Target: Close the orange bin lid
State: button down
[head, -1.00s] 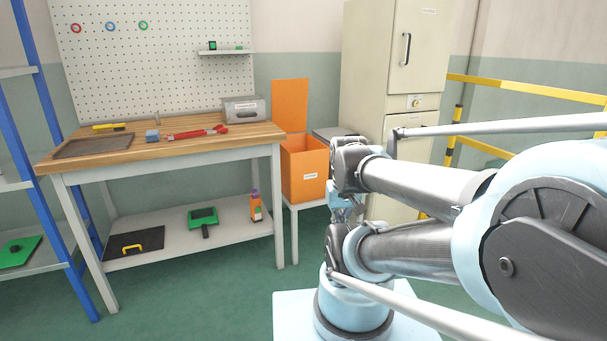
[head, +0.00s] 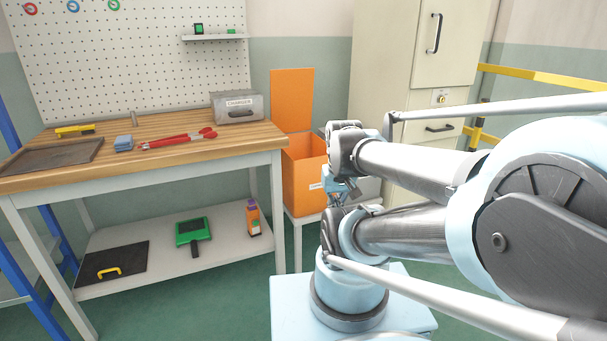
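The orange bin (head: 300,180) stands on a low white stand to the right of the workbench. Its lid (head: 291,98) is open and stands upright at the back of the bin. My arm's links cover the bin's right side. My gripper (head: 345,190) seems to be the small light-blue and dark part between the arm links, in front of the bin's right edge. Its fingers are too small and too hidden to tell whether they are open, and I cannot tell whether it touches the bin.
The wooden workbench (head: 215,153) at left holds a grey charger box (head: 238,107), red pliers-like tool (head: 180,138) and a tray (head: 52,156). A beige cabinet (head: 395,70) and yellow railing (head: 545,77) stand at right. Green floor (head: 200,305) is clear in front.

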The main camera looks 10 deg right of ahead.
aim_at(291, 90)
jog(key=i, duration=0.1)
jog(key=k, duration=1.3)
jog(key=u, duration=0.35)
jog(key=i, duration=1.95)
jog(key=z, duration=0.45)
